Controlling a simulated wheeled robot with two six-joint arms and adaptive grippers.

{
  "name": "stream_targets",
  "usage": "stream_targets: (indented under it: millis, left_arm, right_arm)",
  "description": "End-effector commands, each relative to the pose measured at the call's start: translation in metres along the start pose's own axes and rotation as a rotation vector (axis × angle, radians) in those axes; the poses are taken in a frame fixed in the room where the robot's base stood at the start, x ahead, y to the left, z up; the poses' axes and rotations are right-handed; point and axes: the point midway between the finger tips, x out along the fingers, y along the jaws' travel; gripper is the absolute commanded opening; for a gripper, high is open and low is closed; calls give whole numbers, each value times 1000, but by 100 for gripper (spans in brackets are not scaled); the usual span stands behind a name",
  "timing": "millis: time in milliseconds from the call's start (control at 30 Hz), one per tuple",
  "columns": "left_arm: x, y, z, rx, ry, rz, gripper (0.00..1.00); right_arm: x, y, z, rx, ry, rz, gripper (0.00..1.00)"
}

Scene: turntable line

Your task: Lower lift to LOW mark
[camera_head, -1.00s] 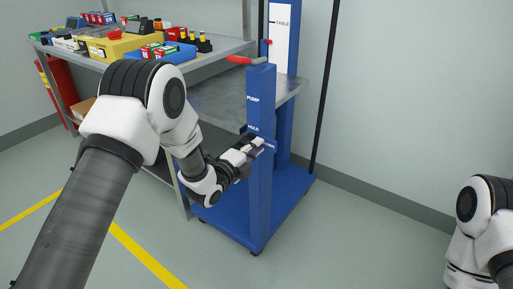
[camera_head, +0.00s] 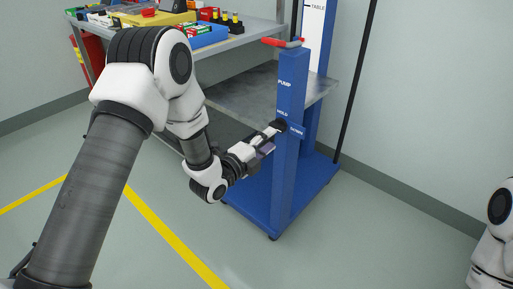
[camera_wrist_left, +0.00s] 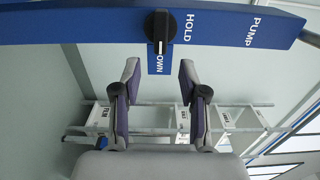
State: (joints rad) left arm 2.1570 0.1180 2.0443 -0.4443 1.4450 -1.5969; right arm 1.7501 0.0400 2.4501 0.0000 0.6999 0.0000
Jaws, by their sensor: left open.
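The blue lift (camera_head: 289,175) has a front post with PUMP, HOLD and DOWN labels and a red-gripped handle (camera_head: 282,42) on top. Its bare grey platform (camera_head: 245,100) stands below the workbench top. A black knob (camera_wrist_left: 160,27) sits on the post; its white pointer is turned towards DOWN. My left gripper (camera_wrist_left: 160,80) is open, its fingers apart and empty, just off the knob. It also shows beside the post in the head view (camera_head: 270,137). A TABLE mark shows on the rear mast plate (camera_head: 315,30); no LOW mark is visible. My right gripper is out of view.
A workbench (camera_head: 255,35) with boxes and bins stands behind at the left. A black upright pole (camera_head: 358,85) stands right of the lift. The floor in front is clear, with yellow lines (camera_head: 170,235).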

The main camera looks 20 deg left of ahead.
Motion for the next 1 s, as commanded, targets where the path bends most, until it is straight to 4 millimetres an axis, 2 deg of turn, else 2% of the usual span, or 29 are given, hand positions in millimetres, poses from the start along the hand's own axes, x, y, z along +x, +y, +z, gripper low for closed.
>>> stream_targets:
  millis: [100,200,300,767,867,967,1000]
  left_arm:
    - [-30,0,3,-5,-6,1,43]
    - [-48,0,3,-4,-7,0,43]
    - [-58,0,3,-2,-5,-1,43]
    - [-60,1,2,-1,-4,1,43]
    - [-64,20,-2,-10,2,35,43]
    - [-78,69,-21,-28,29,138,43]
    - [-90,96,-30,-41,30,210,43]
  right_arm:
    - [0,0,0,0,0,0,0]
    - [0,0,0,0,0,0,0]
    - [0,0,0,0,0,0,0]
    - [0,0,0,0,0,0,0]
    - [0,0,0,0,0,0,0]
    - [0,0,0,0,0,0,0]
    - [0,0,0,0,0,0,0]
